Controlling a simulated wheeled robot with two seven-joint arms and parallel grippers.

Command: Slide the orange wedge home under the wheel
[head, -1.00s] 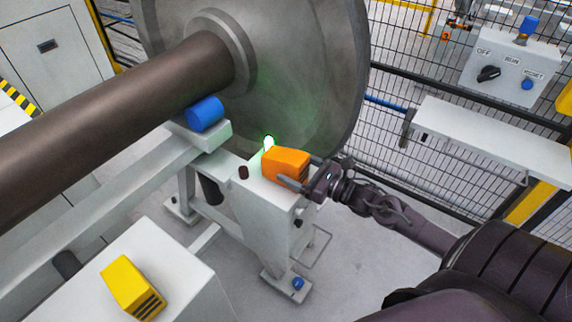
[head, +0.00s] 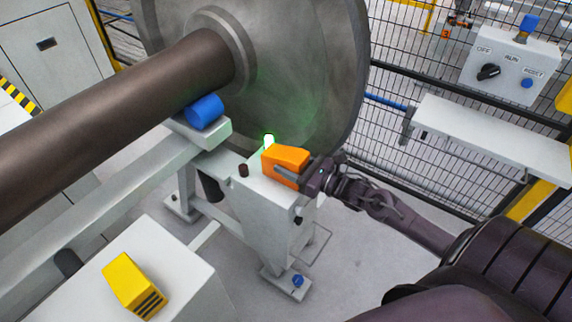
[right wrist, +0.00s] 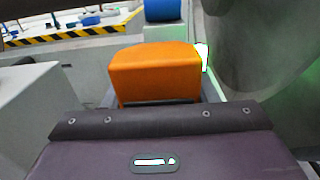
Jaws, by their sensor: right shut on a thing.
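The orange wedge (head: 284,164) sits on top of the white stand (head: 258,205), beside the lower rim of the large grey wheel (head: 310,70). My right gripper (head: 306,178) is shut on the wedge from the right side. In the right wrist view the wedge (right wrist: 155,72) lies straight ahead of the gripper, with the wheel (right wrist: 265,50) close on its right. A green light (head: 268,140) glows on the stand between wedge and wheel. The contact between wedge and wheel cannot be made out. My left gripper is not in view.
A yellow block (head: 134,285) rests on a white box at lower left. A blue roller (head: 204,112) lies under the brown axle (head: 110,110). A control box (head: 510,68) and a white shelf (head: 490,140) stand at the right by the mesh fence.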

